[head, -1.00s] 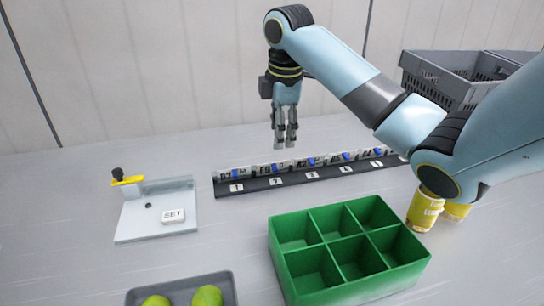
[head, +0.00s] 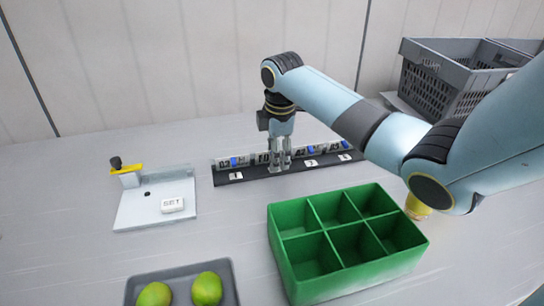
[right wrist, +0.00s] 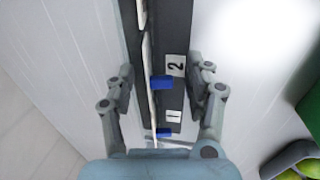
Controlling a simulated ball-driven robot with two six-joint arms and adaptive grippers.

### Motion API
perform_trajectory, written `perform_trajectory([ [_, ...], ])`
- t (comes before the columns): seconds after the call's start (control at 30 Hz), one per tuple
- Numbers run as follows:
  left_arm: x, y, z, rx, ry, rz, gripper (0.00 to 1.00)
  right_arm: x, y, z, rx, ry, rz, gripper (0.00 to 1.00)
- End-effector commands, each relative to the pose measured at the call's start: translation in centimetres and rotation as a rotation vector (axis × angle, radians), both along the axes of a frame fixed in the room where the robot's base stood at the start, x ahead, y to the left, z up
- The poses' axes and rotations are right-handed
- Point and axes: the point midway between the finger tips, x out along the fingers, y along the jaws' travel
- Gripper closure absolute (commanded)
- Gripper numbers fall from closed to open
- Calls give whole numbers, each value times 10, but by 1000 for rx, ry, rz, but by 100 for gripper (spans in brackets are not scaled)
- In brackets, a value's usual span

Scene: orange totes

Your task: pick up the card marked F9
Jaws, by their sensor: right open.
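A dark rack (head: 258,175) holds a row of upright white cards with blue tabs above numbered labels. The card marked F9 (head: 263,158) stands above label 2, partly hidden by my right gripper (head: 280,165), so its marking is only partly legible now. My right gripper is open, pointing down at that card. In the right wrist view, its fingers (right wrist: 165,80) lie on either side of a thin card edge (right wrist: 152,85) with a blue tab (right wrist: 161,82), beside label 2. I see no clear contact. My left gripper is out of view.
A green six-compartment box (head: 350,275) stands in front of the rack. At left is a pale stand (head: 130,212) with a SET block (head: 172,204). A grey tray (head: 180,282) holds green fruit. Grey crates (head: 430,85) and a yellow can (head: 417,207) are at right.

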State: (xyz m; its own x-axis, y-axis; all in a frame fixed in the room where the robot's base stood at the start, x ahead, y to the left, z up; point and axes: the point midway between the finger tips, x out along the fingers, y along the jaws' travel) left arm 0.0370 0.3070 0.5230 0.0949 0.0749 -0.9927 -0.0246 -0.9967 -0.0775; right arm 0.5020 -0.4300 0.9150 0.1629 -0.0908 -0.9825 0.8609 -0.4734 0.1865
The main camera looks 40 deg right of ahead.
Motion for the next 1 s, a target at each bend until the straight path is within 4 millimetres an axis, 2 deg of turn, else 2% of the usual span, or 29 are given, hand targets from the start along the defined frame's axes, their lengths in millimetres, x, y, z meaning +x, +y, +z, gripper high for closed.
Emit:
perform_trajectory([
  [0.07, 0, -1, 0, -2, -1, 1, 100, 0, 0, 0, 0, 0, 0, 47],
  [0.4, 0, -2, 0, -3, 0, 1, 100, 0, 0, 1, 0, 0, 0, 90],
  [0.8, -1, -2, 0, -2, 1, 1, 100, 0, 0, 2, 0, 1, 0, 91],
  [1.0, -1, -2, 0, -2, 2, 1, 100, 1, 0, 19, 0, -2, -1, 91],
])
